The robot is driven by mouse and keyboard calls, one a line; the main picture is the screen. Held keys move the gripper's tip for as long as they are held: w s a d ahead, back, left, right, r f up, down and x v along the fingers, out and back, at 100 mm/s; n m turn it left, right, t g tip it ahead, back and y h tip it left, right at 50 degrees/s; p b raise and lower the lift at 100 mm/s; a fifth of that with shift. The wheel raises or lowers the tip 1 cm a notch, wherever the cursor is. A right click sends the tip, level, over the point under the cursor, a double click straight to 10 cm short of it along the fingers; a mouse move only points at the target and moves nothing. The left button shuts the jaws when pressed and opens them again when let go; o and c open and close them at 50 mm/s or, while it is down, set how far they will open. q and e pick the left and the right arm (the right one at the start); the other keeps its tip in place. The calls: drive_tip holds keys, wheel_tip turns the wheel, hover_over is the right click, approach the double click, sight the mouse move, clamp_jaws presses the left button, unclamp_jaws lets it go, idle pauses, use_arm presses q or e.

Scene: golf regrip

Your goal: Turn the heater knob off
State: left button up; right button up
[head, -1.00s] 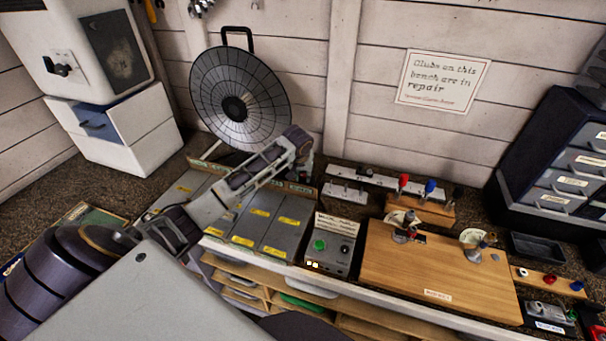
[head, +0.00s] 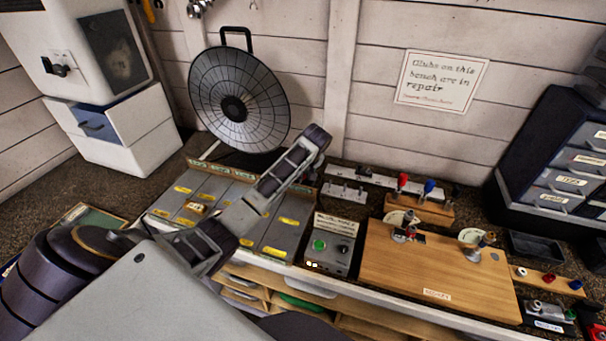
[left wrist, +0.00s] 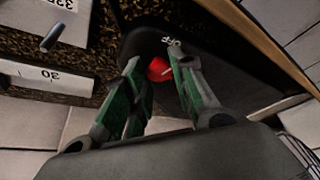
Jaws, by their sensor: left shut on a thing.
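A grey control box (head: 330,246) on the bench front has a green button, a small dark knob (head: 344,250) and two lit lamps. Its label is too small to read, and I cannot tell which way the knob points. My left arm reaches over the labelled trays, its wrist left of and behind the box; its fingertips are hidden in the head view. In the left wrist view my left gripper (left wrist: 155,58) has green-padded fingers closed on a small red piece (left wrist: 158,69), over a dark surface. My right gripper is not in view.
Grey trays with yellow labels (head: 276,232) lie left of the box. A wooden board (head: 440,275) with small fixtures lies right of it. A round dark dish (head: 240,95) stands behind. A white rack (head: 345,191) is behind the box.

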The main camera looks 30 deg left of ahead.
use_arm(q)
drive_tip(key=shift+w+d+n+g+y, duration=0.15)
drive_tip(key=shift+n+g, duration=0.3)
drive_tip(key=shift+n, duration=0.7)
drive_tip(key=shift+s+a+n+g+y, duration=0.15)
drive_tip(key=shift+n+g, duration=0.3)
drive_tip(key=shift+n, duration=0.7)
drive_tip(key=shift+w, duration=0.1)
drive_tip(key=shift+f, duration=0.1)
drive_tip(key=o, duration=1)
drive_tip(key=v, duration=1.1)
drive_tip(key=shift+w+d+r, duration=0.2)
drive_tip(key=shift+r, duration=0.05)
